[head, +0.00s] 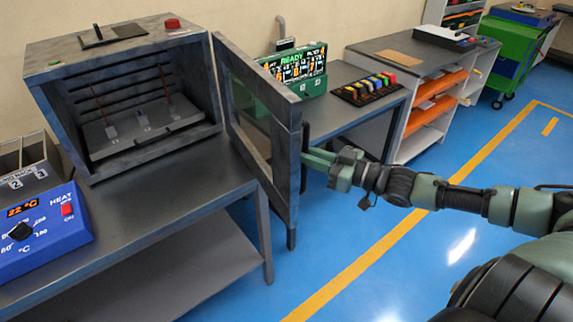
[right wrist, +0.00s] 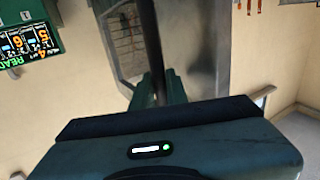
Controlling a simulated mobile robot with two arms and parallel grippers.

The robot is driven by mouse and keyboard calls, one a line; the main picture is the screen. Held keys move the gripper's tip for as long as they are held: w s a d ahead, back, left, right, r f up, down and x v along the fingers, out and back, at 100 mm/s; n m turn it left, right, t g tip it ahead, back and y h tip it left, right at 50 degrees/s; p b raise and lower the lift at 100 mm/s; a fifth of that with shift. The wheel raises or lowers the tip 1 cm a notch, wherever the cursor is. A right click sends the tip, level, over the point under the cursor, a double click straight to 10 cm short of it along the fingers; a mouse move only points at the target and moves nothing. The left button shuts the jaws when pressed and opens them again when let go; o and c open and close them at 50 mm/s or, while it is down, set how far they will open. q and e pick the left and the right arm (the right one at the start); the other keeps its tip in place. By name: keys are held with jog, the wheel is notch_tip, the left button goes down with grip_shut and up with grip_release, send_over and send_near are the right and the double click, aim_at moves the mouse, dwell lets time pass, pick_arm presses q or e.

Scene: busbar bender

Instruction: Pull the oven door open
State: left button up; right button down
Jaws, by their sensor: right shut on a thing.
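The oven (head: 130,95) is a grey metal box on the bench at the left of the head view. Its door (head: 288,150) is framed grey metal with a window, hinged on the oven's right side, and stands wide open. The inside shows rack lines and a tray (head: 140,128). My right gripper (head: 318,158) is at the outer side of the door and is shut on the dark door handle (head: 305,150). In the right wrist view the dark handle bar (right wrist: 150,45) runs up from between the green fingers (right wrist: 157,92). My left gripper is not in view.
A blue heat control box (head: 45,232) reading 22 °C sits on the bench's front left. Behind the door, a side table holds a green READY display (head: 300,70) and a colored button panel (head: 367,88). Blue floor (head: 400,270) is clear right of the bench.

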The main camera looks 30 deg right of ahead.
jog(key=shift+w+d+r+n+g+y+b, duration=0.1)
jog(key=shift+d+n+g+y+b, duration=0.1)
jog(key=shift+d, duration=0.45)
jog(key=shift+w+d+r+n+g+y+b, duration=0.1)
jog(key=shift+d+y, duration=0.1)
jog(key=shift+d, duration=0.45)
jog(key=c, duration=1.4)
grip_release()
jog(key=shift+w+a+f, duration=0.1)
jog(key=shift+f, duration=0.1)
jog(key=p+v, duration=0.6)
jog(key=v, duration=0.1)
jog(key=shift+s, duration=0.35)
